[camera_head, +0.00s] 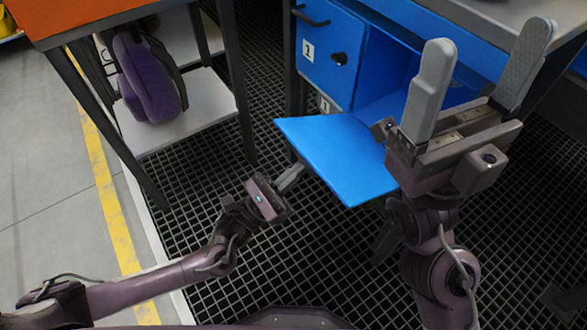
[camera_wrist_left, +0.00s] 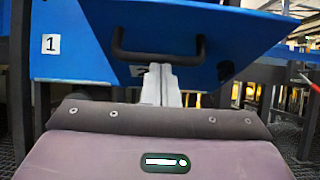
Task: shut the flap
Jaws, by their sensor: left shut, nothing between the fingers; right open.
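The blue flap (camera_head: 340,150) hangs open, folded down and out from an open blue compartment (camera_head: 400,65). In the left wrist view, the flap's outer face (camera_wrist_left: 235,40) carries a black bar handle (camera_wrist_left: 160,58). My left gripper (camera_head: 290,177) is shut and empty at the flap's left edge, low down. In the left wrist view its closed fingertips (camera_wrist_left: 160,72) are under the flap by the handle; I cannot tell whether they touch. My right gripper (camera_head: 485,65) is open and empty, raised in front of the cabinet and hiding part of the flap's right side.
A blue door (camera_head: 330,50) with a handle, a knob and a label "1" is left of the compartment. A rack with an orange top (camera_head: 75,18) and a purple bag (camera_head: 150,80) stands at left. Dark grid flooring (camera_head: 300,250) lies below the flap.

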